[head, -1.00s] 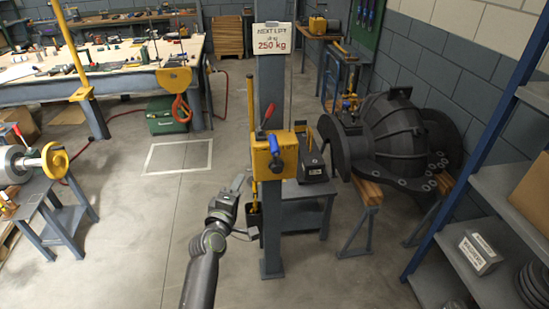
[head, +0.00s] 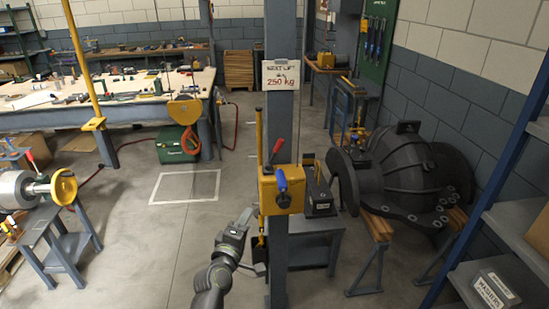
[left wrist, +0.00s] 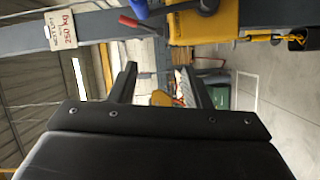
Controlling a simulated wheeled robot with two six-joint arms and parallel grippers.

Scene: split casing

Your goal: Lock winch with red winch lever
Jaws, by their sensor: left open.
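The winch (head: 268,193) is a yellow box on a grey upright post. Its red winch lever (head: 277,150) slants up to the right from the top, and a blue handle (head: 281,178) is on its front. My left gripper (head: 246,215) is open and empty, lower left of the winch and apart from it. The sideways left wrist view shows its spread fingers (left wrist: 158,82). There the red lever (left wrist: 136,24), blue handle (left wrist: 141,8) and yellow winch (left wrist: 195,22) lie beyond the fingers, at the top. My right gripper is not in view.
A sign (head: 281,76) reading 250 kg hangs on the post. A dark casing (head: 405,170) on stands is to the right. A grey shelf (head: 520,235) edges the right side. A workbench (head: 120,100) stands at the back left.

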